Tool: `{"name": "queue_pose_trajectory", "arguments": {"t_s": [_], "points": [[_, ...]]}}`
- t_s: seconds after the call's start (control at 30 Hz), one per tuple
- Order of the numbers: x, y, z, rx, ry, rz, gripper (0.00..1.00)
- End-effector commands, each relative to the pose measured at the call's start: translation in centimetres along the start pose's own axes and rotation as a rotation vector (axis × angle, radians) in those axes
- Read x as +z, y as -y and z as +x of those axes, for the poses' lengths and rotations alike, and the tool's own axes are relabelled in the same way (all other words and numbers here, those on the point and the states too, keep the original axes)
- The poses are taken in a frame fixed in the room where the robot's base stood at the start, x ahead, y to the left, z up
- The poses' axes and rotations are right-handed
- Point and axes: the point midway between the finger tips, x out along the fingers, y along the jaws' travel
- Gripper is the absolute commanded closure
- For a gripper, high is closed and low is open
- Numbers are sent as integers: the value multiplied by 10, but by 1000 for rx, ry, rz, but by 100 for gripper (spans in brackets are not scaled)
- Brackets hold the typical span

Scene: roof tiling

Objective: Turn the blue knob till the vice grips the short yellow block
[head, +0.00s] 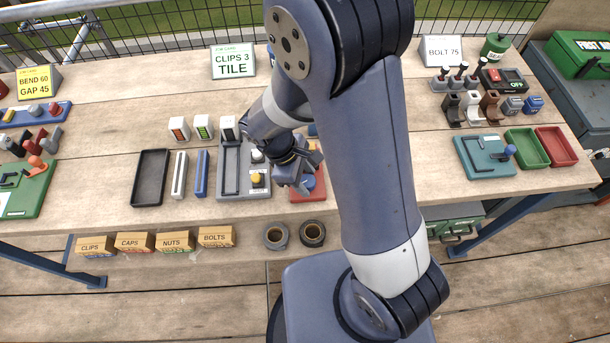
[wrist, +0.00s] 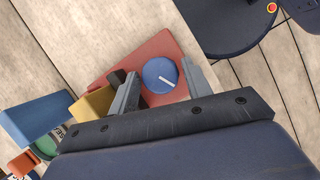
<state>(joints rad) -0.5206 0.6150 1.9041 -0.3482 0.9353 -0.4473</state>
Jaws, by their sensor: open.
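The vice has a red base (wrist: 160,47), and part of the base also shows in the head view (head: 318,190) beside my gripper. Its round blue knob (wrist: 160,75) carries a white line slanting down to the right. The short yellow block (wrist: 93,104) lies left of the knob in the wrist view, near a dark jaw (wrist: 117,77). I cannot tell whether the jaw touches it. My gripper (wrist: 163,69) is open, with one finger on each side of the knob and gaps showing. In the head view my gripper (head: 297,178) is over the vice and hides much of it.
A grey fixture (head: 230,178) with a yellow button stands just left of the vice. A blue block (wrist: 35,118) lies beyond the yellow block in the wrist view. A black tray (head: 151,178) is farther left. Bare bench lies right of my arm, before the teal fixture (head: 484,160).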

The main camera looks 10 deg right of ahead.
Motion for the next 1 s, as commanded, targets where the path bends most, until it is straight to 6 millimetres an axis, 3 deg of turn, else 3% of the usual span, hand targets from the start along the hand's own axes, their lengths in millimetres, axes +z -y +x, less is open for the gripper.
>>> {"name": "queue_pose_trajectory", "arguments": {"t_s": [0.27,0.63,1.0], "points": [[0,0,1,0,0,1,55],[0,0,1,0,0,1,85],[0,-1,0,-30,3,73,85]]}}
